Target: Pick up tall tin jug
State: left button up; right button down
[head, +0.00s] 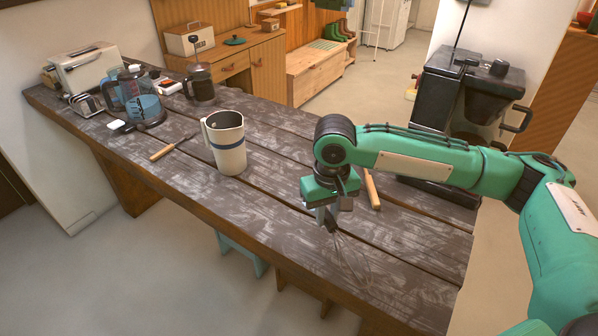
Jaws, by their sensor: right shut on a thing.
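The tall tin jug (226,155) is cream with a dark blue band and a handle on its left side. It stands upright near the middle of the plank table. My right gripper (328,218) points down over the table, to the right of the jug and apart from it. It is shut on what looks like a thin wire whisk (352,262), whose wires extend below and to the right of the fingers. The whisk's grip is hidden by the gripper. My left gripper is not in view.
A wooden handle (372,190) lies just behind my right gripper. A wooden-handled tool (173,148) lies left of the jug. A French press (200,84), a glass carafe (146,106) and a toaster (88,68) stand farther back. A black machine (462,95) stands at the right.

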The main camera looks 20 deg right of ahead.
aim_at(223, 132)
jog(key=i+j+z, duration=0.15)
jog(key=z, duration=0.25)
jog(key=i+j+z, duration=0.1)
jog(key=z, duration=0.3)
jog(key=j+z, duration=0.25)
jog(key=z, duration=0.2)
jog(key=i+j+z, duration=0.25)
jog(key=j, duration=0.8)
jog(key=j+z, duration=0.2)
jog(key=j, duration=0.9)
